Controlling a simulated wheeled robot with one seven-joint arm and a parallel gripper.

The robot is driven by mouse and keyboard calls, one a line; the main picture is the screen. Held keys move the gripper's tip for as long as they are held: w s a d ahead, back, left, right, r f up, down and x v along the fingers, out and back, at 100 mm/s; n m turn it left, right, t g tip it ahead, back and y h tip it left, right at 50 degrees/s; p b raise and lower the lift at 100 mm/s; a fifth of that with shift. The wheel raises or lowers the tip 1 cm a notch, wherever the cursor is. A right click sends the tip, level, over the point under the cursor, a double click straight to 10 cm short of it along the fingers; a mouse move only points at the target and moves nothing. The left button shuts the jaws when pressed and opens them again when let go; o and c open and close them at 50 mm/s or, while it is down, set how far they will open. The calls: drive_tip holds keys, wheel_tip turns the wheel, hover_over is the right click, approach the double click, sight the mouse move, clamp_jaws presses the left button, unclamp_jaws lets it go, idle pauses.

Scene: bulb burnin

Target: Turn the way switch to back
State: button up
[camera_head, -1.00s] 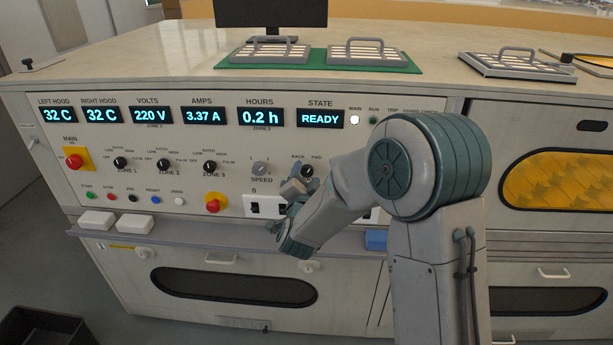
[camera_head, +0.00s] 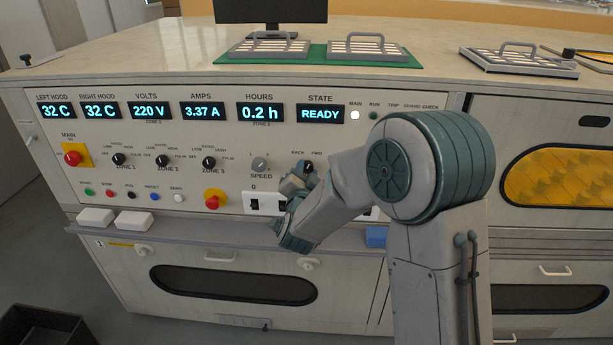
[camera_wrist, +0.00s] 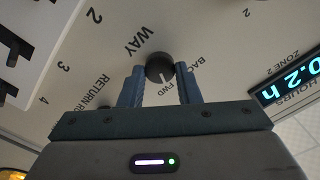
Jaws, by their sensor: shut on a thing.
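The way switch is a round dark knob (camera_wrist: 160,67) on the sloping panel, with WAY, BACK and FWD printed around it. In the wrist view its pale pointer line aims towards the FWD label. In the head view the knob (camera_head: 308,168) shows beneath BACK and FWD, partly covered by my gripper. My gripper (camera_wrist: 160,84) is shut on the knob, with one blue finger on each side of it. In the head view my gripper (camera_head: 302,178) reaches up to the panel from below.
The SPEED knob (camera_head: 259,164) is left of the way switch, and a white plate with black rocker switches (camera_head: 265,204) is below. A red emergency button (camera_head: 214,200) is further left. A narrow ledge (camera_head: 180,231) runs under the panel. The state display (camera_head: 320,114) reads READY.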

drive_tip(key=n+b, duration=0.2)
drive_tip(key=n, duration=0.3)
drive_tip(key=shift+a+b, duration=0.1)
drive_tip(key=shift+b, duration=0.25)
drive_tip(key=n, duration=0.5)
drive_tip(key=shift+n, duration=0.4)
drive_tip(key=o, duration=1)
drive_tip(key=s, duration=1.4)
drive_tip(key=shift+a, duration=0.3)
